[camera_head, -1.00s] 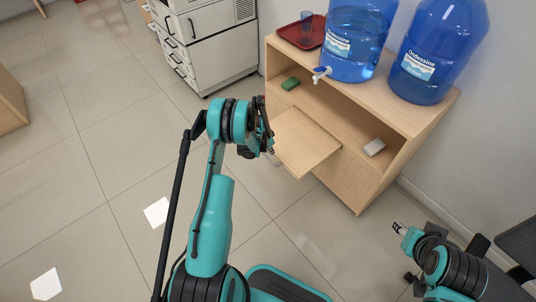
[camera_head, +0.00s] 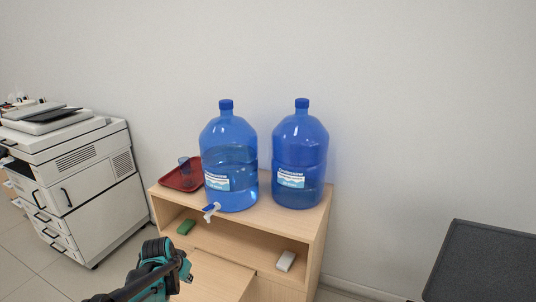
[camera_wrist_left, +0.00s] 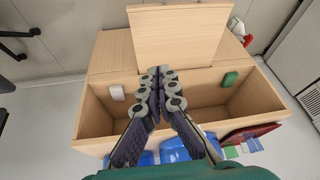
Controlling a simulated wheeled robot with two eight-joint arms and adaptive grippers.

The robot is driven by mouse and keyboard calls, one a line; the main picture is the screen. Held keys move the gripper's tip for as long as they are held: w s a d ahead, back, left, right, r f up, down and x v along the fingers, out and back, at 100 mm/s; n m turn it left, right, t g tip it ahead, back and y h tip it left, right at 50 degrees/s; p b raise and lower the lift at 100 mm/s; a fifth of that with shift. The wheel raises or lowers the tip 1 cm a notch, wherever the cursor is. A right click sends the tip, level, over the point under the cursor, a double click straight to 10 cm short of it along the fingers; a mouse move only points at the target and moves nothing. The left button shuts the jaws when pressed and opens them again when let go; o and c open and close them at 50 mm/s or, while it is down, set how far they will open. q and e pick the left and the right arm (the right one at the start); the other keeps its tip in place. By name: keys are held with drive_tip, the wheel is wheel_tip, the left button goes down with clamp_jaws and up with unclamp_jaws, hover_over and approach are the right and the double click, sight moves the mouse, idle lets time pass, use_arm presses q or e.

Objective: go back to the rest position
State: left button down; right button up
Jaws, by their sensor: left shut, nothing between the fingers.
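My left gripper (camera_head: 180,268) shows at the bottom of the head view, in front of the wooden cabinet (camera_head: 318,245). In the left wrist view my left gripper (camera_wrist_left: 162,78) has its fingers together with nothing between them, in front of the cabinet's open shelf. My right gripper is not in view.
Two blue water jugs (camera_head: 230,165) (camera_head: 300,165) and a red tray (camera_head: 180,178) holding a cup stand on the cabinet. A green block (camera_head: 186,227) and a white block (camera_head: 286,261) lie inside. A lowered flap (camera_head: 215,277) sticks out. A printer (camera_head: 85,190) stands left; a dark panel (camera_head: 485,265) right.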

use_arm(q)
drive_tip(key=s+d+r+n+t, duration=0.1)
drive_tip(key=s+d+r, duration=0.4)
drive_tip(key=s+r, duration=0.5)
drive_tip(key=s+d+n+t, duration=0.1)
drive_tip(key=s+d, duration=0.2)
drive_tip(key=s, duration=1)
drive_tip(key=shift+s+d+f+n, duration=0.15)
drive_tip(key=shift+s+f+n, duration=0.15)
drive_tip(key=shift+s+f, duration=0.1)
